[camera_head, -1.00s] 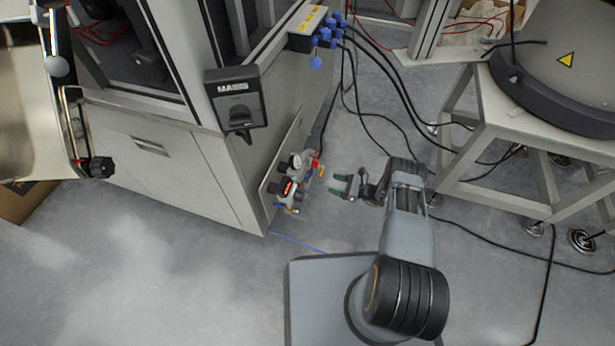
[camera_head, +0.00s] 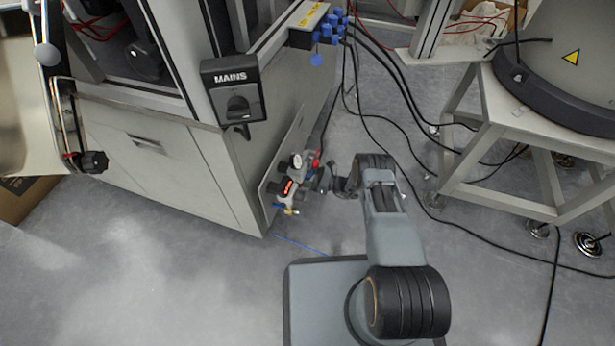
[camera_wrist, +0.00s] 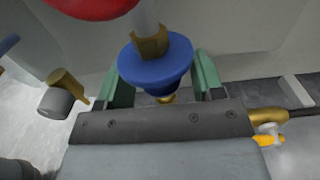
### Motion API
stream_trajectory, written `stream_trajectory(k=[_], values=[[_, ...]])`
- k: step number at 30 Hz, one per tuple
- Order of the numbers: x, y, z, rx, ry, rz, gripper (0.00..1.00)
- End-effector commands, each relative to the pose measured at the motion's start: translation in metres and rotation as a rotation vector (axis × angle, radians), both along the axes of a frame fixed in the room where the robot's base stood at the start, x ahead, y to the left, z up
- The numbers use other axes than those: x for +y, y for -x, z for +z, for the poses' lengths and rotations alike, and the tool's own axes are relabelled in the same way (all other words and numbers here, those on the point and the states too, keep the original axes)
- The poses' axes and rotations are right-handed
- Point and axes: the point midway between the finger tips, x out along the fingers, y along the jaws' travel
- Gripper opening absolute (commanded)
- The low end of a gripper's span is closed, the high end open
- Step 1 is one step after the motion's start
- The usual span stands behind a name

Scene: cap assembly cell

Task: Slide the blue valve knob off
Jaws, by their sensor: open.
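The blue valve knob (camera_wrist: 155,70) is a round blue collar below a brass hex fitting (camera_wrist: 151,44) in the wrist view. My gripper (camera_wrist: 165,80) is open, with one green finger on each side of the knob. The fingers look close to the knob, but I cannot tell whether they touch it. In the head view my gripper (camera_head: 322,180) is at the valve assembly (camera_head: 290,187) on the cabinet's side. The blue knob is not clearly visible there.
A red round part (camera_wrist: 92,6) is above the knob. A brass fitting with a grey end (camera_wrist: 60,96) is to the left, and a brass elbow (camera_wrist: 268,116) to the right. The cabinet (camera_head: 170,165) stands left of my arm. Black cables (camera_head: 400,100) run behind, and a white stand (camera_head: 500,200) is at right.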

Motion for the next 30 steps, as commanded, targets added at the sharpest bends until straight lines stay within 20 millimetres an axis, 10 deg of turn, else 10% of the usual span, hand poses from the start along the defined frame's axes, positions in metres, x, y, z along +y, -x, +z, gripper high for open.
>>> stream_trajectory(k=[5, 24, 30], values=[[-0.0002, -0.0001, 0.0003, 0.0, 0.0, 0.0, 0.6], [-0.0003, 0.0004, 0.0, 0.0, 0.0, 0.001, 0.0], [-0.0003, 0.0007, -0.0039, 0.0, 0.0, 0.001, 0.0]])
